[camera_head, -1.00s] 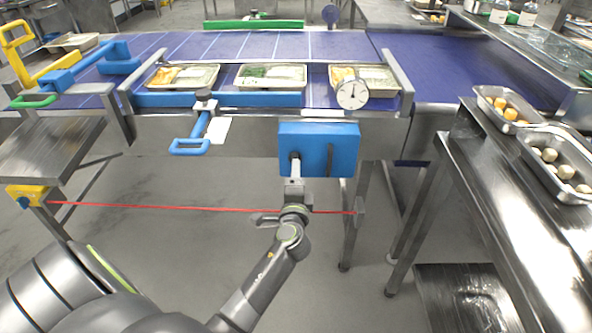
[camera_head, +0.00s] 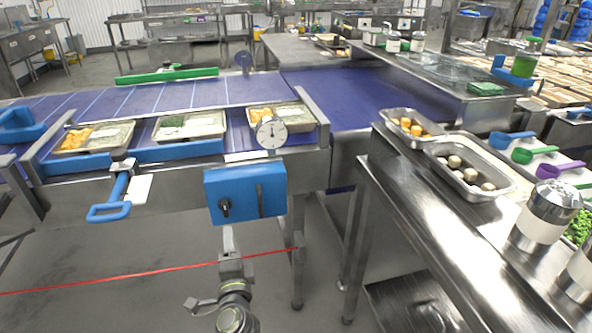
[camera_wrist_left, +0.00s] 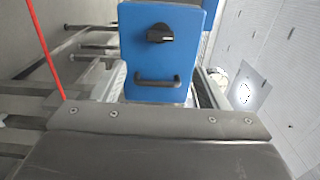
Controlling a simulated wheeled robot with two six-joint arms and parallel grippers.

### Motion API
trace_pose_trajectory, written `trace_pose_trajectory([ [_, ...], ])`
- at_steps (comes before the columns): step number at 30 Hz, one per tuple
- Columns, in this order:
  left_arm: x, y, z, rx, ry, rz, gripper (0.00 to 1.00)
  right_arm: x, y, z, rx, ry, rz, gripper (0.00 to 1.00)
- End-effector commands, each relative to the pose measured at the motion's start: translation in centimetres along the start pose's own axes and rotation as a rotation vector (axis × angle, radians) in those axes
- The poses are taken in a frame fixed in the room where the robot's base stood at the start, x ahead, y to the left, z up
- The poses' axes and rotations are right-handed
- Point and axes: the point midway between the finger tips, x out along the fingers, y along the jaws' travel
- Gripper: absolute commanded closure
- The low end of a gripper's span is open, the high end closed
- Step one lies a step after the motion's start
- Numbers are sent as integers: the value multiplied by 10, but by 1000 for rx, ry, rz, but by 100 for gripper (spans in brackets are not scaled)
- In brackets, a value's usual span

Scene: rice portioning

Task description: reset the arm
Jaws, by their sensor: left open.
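My left arm comes in from the bottom of the head view. Its left gripper (camera_head: 228,238) is in front of and just below the blue box (camera_head: 262,190). It appears empty, with its fingers seen nearly edge-on; I take it as open. The box has a black knob (camera_head: 224,208) on its front. In the left wrist view the blue box (camera_wrist_left: 160,60) is ahead, with its knob and a dark handle (camera_wrist_left: 158,79), and no fingers show. I cannot tell exactly how far the gripper is from the box. My right gripper is out of view.
A red line (camera_head: 150,271) crosses at gripper height. Filled trays (camera_head: 190,137) sit on the blue conveyor (camera_head: 345,112), with a dial (camera_head: 270,133) nearby. A steel table (camera_head: 400,200) at right bears food pans (camera_head: 470,190) and shakers (camera_head: 546,205). Floor is open below the conveyor.

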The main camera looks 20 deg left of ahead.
Motion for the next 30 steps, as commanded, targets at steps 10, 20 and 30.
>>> trace_pose_trajectory([
  [10,-13,101,-6,-114,76,281,33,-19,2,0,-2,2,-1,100],
  [20,-131,297,50,-448,-56,876,33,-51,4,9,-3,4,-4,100],
  [30,-309,389,172,-773,-552,1240,33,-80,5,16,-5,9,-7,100],
])
